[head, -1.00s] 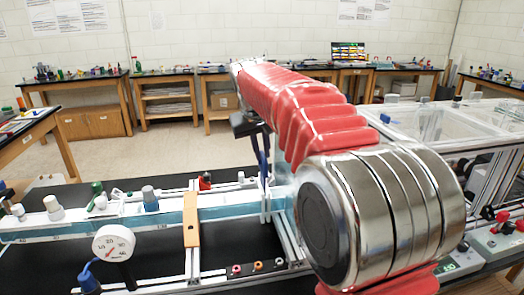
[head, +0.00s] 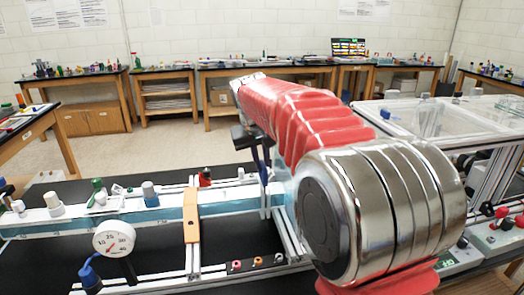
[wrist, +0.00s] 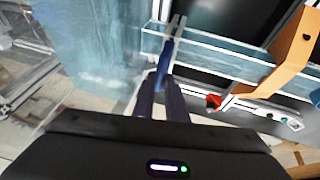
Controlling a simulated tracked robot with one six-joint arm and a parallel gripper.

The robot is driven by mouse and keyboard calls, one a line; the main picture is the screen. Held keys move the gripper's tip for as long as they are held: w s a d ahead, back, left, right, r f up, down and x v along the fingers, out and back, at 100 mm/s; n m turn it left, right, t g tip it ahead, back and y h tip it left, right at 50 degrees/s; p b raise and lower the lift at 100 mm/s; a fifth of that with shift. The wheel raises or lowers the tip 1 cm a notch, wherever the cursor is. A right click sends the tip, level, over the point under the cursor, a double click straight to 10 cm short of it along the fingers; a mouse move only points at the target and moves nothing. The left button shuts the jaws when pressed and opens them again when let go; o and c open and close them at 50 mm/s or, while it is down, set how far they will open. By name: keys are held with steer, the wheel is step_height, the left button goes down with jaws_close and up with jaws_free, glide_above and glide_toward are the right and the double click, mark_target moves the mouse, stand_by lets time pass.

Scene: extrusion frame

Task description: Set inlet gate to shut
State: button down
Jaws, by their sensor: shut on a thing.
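In the wrist view, my gripper (wrist: 162,90) has its dark fingers closed around a blue handle (wrist: 168,54). The handle appears to belong to the inlet gate, at the clear channel (wrist: 215,52); no label confirms this. A pale, narrow forked part extends beyond the handle across the channel's edge. In the head view, my gripper (head: 263,170) points down at the channel's right end, beyond my red-sleeved arm. The handle is too small to make out there, and my arm hides part of the channel end. I cannot tell the gate's exact position.
An orange bracket (head: 191,215) straddles the water channel (head: 150,215) left of my gripper. A round dial gauge (head: 114,239) stands in front of the channel. A red knob (wrist: 214,101) lies close to my fingers. A clear-topped tank (head: 450,120) stands at right.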

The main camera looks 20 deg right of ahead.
steer(key=shift+f, duration=0.45)
steer(key=c, duration=1.8)
jaws_free()
steer(key=shift+o, duration=0.2)
steer(key=shift+r, duration=0.1)
steer(key=v, duration=1.3)
steer(key=shift+a+r, duration=0.2)
steer(key=shift+r, duration=0.05)
